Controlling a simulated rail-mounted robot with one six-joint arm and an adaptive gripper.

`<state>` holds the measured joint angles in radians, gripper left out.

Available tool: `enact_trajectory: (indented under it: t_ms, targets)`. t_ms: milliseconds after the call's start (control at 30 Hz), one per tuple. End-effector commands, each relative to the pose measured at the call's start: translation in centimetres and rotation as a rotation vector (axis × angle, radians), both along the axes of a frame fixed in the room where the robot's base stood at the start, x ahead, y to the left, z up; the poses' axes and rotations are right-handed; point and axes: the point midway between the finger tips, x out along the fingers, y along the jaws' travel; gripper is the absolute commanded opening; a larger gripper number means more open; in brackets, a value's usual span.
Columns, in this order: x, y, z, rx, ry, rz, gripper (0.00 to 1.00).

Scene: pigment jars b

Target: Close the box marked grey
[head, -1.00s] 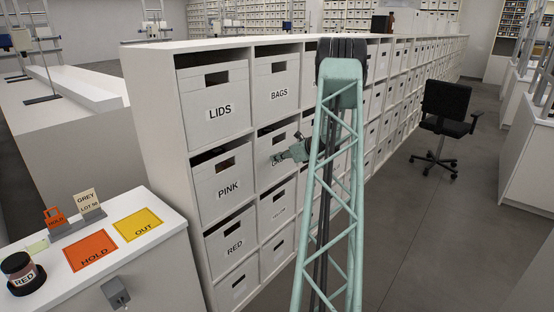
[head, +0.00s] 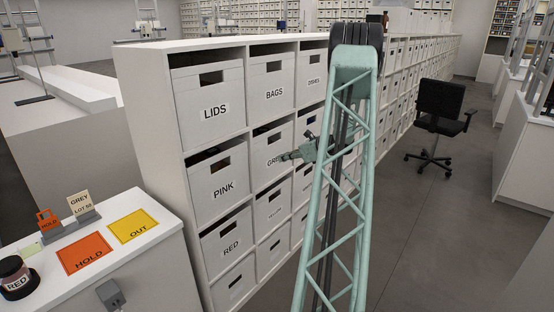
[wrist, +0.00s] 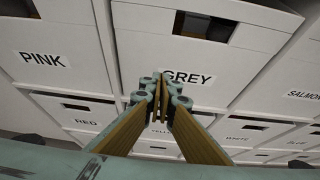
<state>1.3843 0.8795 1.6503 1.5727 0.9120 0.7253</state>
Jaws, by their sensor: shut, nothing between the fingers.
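The grey box (head: 268,145) is a white drawer-like box with a dark handle slot, in the second row of the shelf, right of the pink box. In the wrist view the grey box (wrist: 225,62) fills the upper middle, with a dark gap above its top edge at the right. In the head view my gripper (head: 284,157) is at the box's lower front; contact cannot be told.
The pink box (head: 218,185) is left of the grey box, bags (head: 273,80) above. Boxes fill the rows below. A counter (head: 150,262) with HOLD and OUT mats stands at lower left. A black chair (head: 438,115) stands right in the aisle, with clear floor around it.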

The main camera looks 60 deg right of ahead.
Motion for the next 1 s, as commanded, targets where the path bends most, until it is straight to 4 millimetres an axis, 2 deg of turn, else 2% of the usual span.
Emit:
enact_trajectory:
  t_ms: [200,400,600,1000]
  targets:
    - [-2.8,0.6,1.7,0.000,0.000,-0.002,0.00]
    - [-4.4,1.0,2.5,0.000,0.001,0.000,0.00]
    - [-5.1,1.2,2.9,0.000,0.000,0.000,0.00]
    - [-5.1,1.2,2.9,0.001,0.001,-0.001,0.00]
